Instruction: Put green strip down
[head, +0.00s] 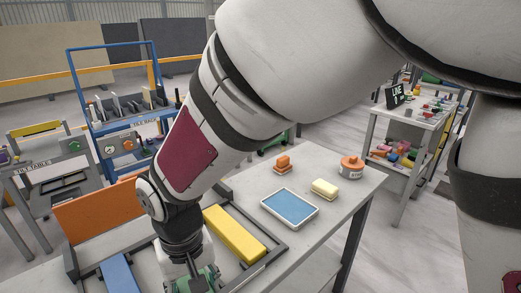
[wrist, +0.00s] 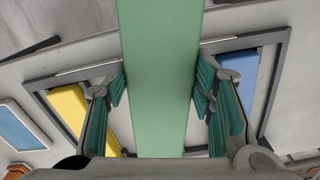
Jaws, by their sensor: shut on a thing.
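The green strip (wrist: 158,60) is a long, flat, pale green bar. It runs up the middle of the wrist view, between the green-padded fingers of my gripper (wrist: 160,92), which is shut on it. Behind it is a grey-framed tray (wrist: 283,60), with a yellow strip (wrist: 72,108) on one side and a blue strip (wrist: 238,72) on the other. In the head view my gripper (head: 192,280) is low at the bottom edge, over the tray (head: 272,252), between the blue strip (head: 118,274) and the yellow strip (head: 233,234). The strip's height above the tray is unclear.
To the right on the grey table (head: 335,205) are a blue pad (head: 290,207), a cream sponge (head: 324,188), an orange block (head: 283,162) and an orange tin (head: 351,168). An orange panel (head: 98,212) stands at the tray's left. The table's right front is bare.

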